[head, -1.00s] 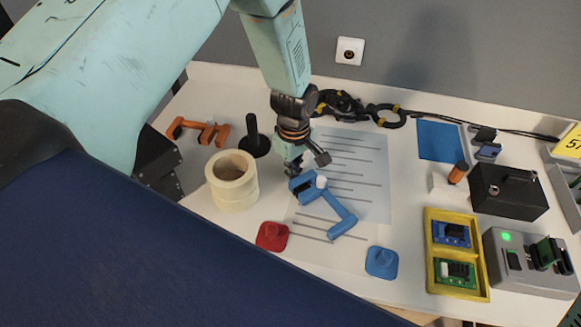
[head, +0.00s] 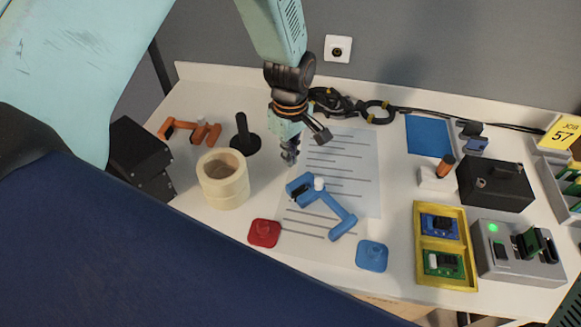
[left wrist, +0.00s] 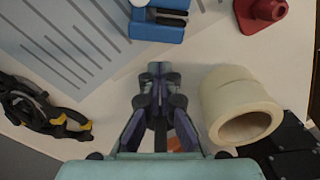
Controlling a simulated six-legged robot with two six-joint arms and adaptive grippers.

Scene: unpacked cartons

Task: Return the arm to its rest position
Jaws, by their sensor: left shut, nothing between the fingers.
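My left gripper (head: 290,156) hangs above the white bench, pointing down, shut and empty. It is near the left edge of the lined paper sheet (head: 352,170), up and left of a blue toy-like arm model (head: 337,214). In the left wrist view the fingertips (left wrist: 157,72) meet, with bare bench beyond them. A roll of tape (left wrist: 235,100) lies to their right there, apart from the fingers. My left arm comes in from the upper left of the head view. My right gripper does not show.
Near the gripper stand the tape roll (head: 223,182), a black post (head: 243,133) and an orange model arm (head: 190,131). Black cable (head: 345,104) lies behind. Red (head: 264,233) and blue (head: 372,256) pads lie in front. A yellow tray (head: 419,272) and grey box (head: 520,265) stand right.

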